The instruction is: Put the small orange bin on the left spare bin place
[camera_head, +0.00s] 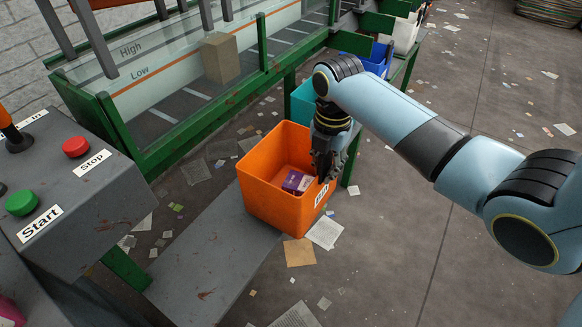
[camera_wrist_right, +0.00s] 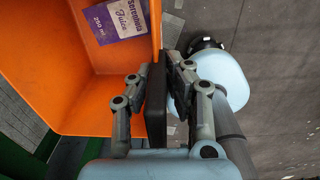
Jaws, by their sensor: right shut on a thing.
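The small orange bin (camera_head: 268,207) is upright in the middle of the head view, with a purple juice carton (camera_head: 297,182) inside. My right gripper (camera_head: 325,168) is shut on the bin's right wall, with its fingers on both sides of the rim. In the right wrist view the orange bin (camera_wrist_right: 70,112) fills the left side, and the gripper (camera_wrist_right: 163,70) pinches its wall. A grey flat shelf (camera_head: 205,262) lies under and in front of the bin; I cannot tell whether the bin touches it. My left gripper is out of view.
A teal bin (camera_head: 304,103) and a blue bin (camera_head: 377,60) stand behind the orange one. The green-framed belt (camera_head: 180,140) with a brown box (camera_head: 220,58) runs along the left. A control panel (camera_head: 75,185) stands at left. Litter covers the floor.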

